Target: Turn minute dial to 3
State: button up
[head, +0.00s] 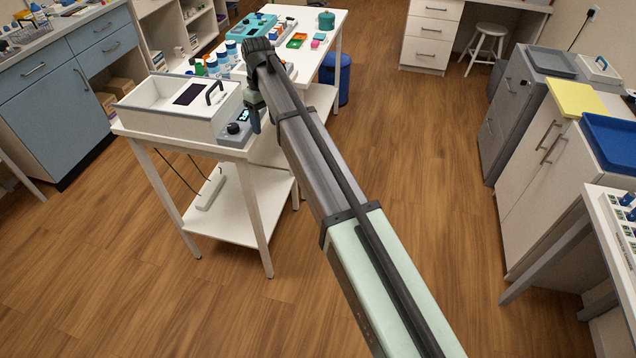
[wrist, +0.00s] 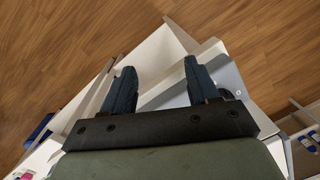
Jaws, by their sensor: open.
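A black round dial (head: 233,128) sits on the grey control panel (head: 236,139) at the front right corner of a white box-shaped device. A small lit display (head: 243,116) is beside it. I cannot read the dial's marks or setting. My gripper (head: 255,122) is just right of the panel, pointing down. In the wrist view my gripper (wrist: 160,75) has its two dark fingers spread with nothing between them. A dark round part, probably the dial (wrist: 226,94), shows just right of the right finger, partly hidden by it. I see no contact.
The white device (head: 165,120) with an open tub and a black handle stands on a white table (head: 180,145). Bottles (head: 212,66) and a teal tray (head: 252,27) stand behind it. A blue bin (head: 343,80) is beyond the table. The wooden floor to the right is clear.

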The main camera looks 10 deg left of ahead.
jog(key=d+f+m, duration=0.1)
jog(key=d+f, duration=0.7)
jog(key=f, duration=0.2)
jog(key=s+d+f+m+g, duration=0.1)
jog(key=d+f+m, duration=0.1)
jog(key=d+f, duration=0.6)
notch_tip(320, 180, down, 3)
jog(key=shift+s+r, duration=0.1)
jog(key=shift+s, duration=0.1)
dwell(0.3)
